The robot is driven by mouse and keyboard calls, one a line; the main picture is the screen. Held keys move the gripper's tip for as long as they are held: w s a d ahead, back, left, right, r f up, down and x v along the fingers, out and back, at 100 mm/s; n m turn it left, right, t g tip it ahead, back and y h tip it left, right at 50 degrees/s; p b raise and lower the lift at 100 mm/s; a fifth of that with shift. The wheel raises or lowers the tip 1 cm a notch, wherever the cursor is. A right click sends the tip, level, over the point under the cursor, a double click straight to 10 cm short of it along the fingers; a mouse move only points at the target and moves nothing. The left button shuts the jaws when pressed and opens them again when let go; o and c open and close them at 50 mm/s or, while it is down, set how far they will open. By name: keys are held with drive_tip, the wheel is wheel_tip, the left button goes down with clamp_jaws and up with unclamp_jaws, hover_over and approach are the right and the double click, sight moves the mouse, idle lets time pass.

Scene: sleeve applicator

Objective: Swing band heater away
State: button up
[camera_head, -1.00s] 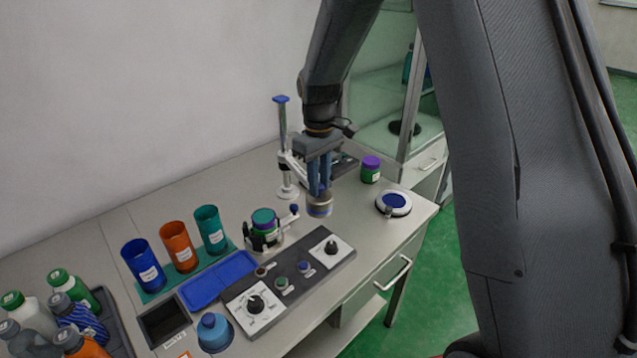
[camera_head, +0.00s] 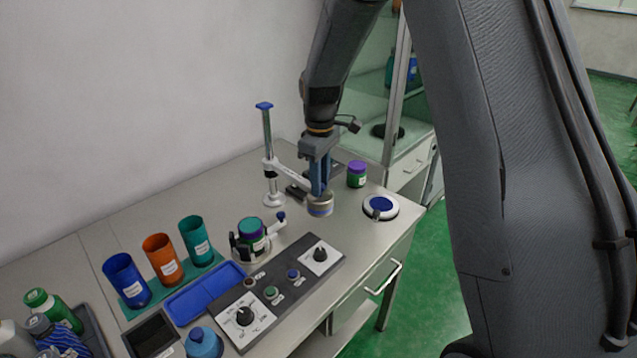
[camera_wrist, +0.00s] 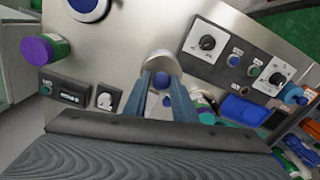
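The band heater (camera_head: 320,207) is a short metal-coloured cylinder on a white swing arm (camera_head: 291,177). The arm comes from an upright post (camera_head: 267,140) with a blue cap. The heater hangs to the right of the post, clear of the jar (camera_head: 251,232) in its holder. My gripper (camera_head: 319,192) is at the heater from above, pointing down. In the wrist view my fingers (camera_wrist: 164,95) stand on both sides of a blue knob, and the heater (camera_wrist: 163,65) shows at their tips. The fingers appear shut on the heater's knob; the exact contact is hidden.
A control panel (camera_head: 283,292) lies in front of the jar holder. A round white stand with a blue top (camera_head: 380,204) is to the right. A purple-lidded jar (camera_head: 357,175) stands behind. Cups (camera_head: 162,258) and a blue tray (camera_head: 203,291) are at left.

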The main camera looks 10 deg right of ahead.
drive_tip(key=o, duration=0.4)
drive_tip(key=shift+w+d+r, duration=0.1)
drive_tip(key=shift+w+d, duration=0.1)
drive_tip(key=shift+c, duration=0.2)
drive_tip(key=shift+s+a, duration=0.1)
wheel_tip(320, 180, up, 8)
drive_tip(key=shift+f+b, duration=0.15)
drive_tip(key=shift+b, duration=1)
